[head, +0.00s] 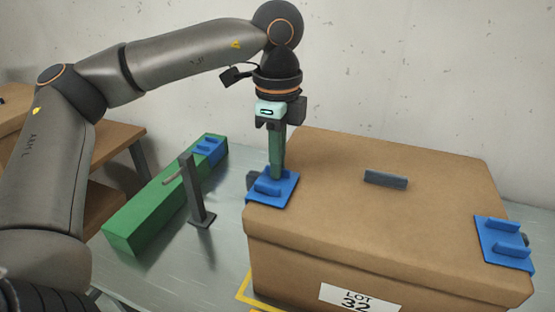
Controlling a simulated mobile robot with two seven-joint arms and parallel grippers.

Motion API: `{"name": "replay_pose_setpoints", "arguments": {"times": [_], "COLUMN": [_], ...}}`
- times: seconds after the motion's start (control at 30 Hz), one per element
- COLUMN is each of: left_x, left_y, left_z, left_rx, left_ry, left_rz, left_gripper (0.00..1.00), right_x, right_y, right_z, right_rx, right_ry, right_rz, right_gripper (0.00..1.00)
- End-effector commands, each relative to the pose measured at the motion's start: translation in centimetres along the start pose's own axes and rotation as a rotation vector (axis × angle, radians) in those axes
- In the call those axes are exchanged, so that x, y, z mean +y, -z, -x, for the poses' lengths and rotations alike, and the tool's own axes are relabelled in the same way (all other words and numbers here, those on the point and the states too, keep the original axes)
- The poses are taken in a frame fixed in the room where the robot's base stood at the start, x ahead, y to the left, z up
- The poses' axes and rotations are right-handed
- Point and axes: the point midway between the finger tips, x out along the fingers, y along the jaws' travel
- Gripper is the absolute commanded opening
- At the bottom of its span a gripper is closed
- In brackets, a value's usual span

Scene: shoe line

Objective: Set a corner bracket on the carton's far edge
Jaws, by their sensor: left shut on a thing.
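My left gripper (276,176) points straight down over the left edge of the brown carton (350,215). It is shut on the raised rib of a blue corner bracket (285,191). That bracket lies flat at the carton's top left edge and looks to be touching it, though the gripper hides part of it. A second blue bracket (505,240) sits over the carton's right edge. A third blue bracket (208,147) is on the far end of a long green block (135,221). My right gripper is not in view.
A dark upright post with a side peg (195,195) stands between the green block and the carton. Yellow tape (243,288) marks the grey table (190,265). A wall rises behind.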

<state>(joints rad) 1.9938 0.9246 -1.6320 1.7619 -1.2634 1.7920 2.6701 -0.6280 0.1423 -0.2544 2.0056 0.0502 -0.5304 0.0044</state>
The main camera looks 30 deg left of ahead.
Motion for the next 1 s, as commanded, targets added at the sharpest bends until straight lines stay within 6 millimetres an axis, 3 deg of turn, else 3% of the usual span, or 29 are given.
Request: {"name": "replay_pose_setpoints", "arguments": {"times": [0.37, 0.4, 0.7, 0.87, 1.0], "left_x": [-0.01, -0.01, -0.01, -0.01, -0.01], "left_y": [-0.03, -0.03, -0.03, -0.03, -0.03], "left_z": [-0.09, -0.09, -0.1, -0.1, -0.12], "left_rx": [-0.001, -0.001, -0.001, -0.001, -0.001], "left_ry": [0.0, 0.0, 0.0, 0.0, -0.001], "left_rz": [0.001, 0.001, 0.001, 0.001, 0.001], "left_gripper": [0.0, 0.11, 0.44, 0.44, 0.59], "right_x": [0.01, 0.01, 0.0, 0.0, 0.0], "right_y": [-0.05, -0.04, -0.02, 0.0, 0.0], "right_z": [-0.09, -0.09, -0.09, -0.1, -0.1], "right_rx": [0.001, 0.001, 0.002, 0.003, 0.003], "right_ry": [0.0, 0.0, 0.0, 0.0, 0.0], "right_rz": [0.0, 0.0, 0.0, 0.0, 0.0], "right_gripper": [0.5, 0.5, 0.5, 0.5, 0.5]}}
